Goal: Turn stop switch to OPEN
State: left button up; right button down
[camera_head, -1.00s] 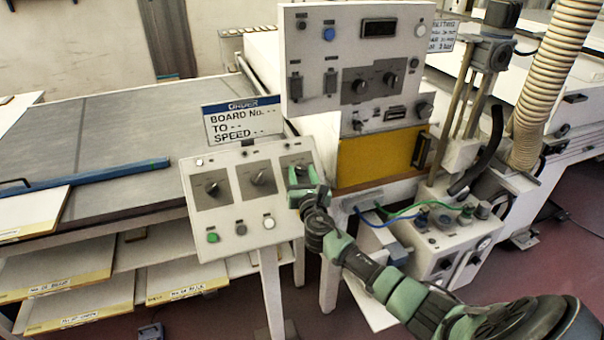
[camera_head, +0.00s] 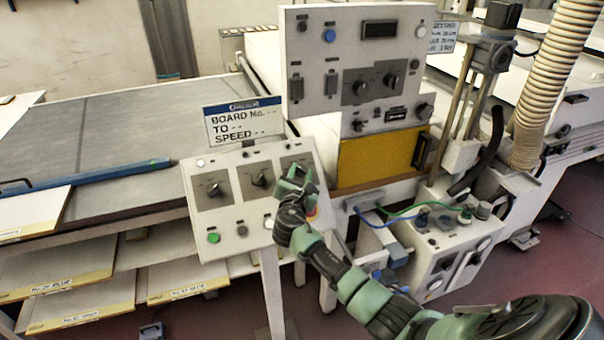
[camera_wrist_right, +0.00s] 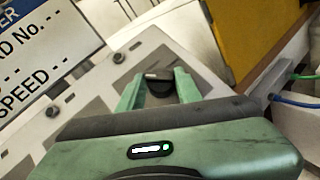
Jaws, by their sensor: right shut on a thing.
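The small slanted control panel (camera_head: 224,221) carries a row of dark rotary switches on grey plates. The left knob (camera_head: 213,189) and the middle knob (camera_head: 260,179) are uncovered. My right gripper (camera_head: 293,172) is at the rightmost switch and largely hides it in the head view. In the right wrist view, my right gripper (camera_wrist_right: 158,90) has its two green fingers on either side of the black rotary knob (camera_wrist_right: 158,80) and is shut on it. I cannot read any position lettering, so which mark the knob points to is unclear. My left gripper is not in view.
A taller panel (camera_head: 345,52) with more knobs stands behind, above a yellow panel (camera_head: 375,160). A sign (camera_head: 243,120) rises behind the small panel. A green button (camera_head: 214,238) sits at its lower left. A white box (camera_head: 440,255) with hoses stands to the right.

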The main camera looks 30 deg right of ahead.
jog(key=shift+w+a+r+m+g+h, duration=0.1)
jog(key=shift+m+g+h, duration=0.2)
jog(key=shift+m+g, duration=0.75)
jog(key=shift+w+r+m+g+h, duration=0.1)
jog(key=shift+m+g+h, duration=0.2)
jog(key=shift+m+g, duration=0.7)
jog(key=shift+m, duration=0.45)
jog(key=c, duration=1)
grip_release()
jog(key=shift+s+a, duration=0.25)
jog(key=shift+a, duration=0.2)
jog(key=b+v, duration=0.2)
jog(key=v, duration=0.5)
jog(key=shift+d, duration=0.15)
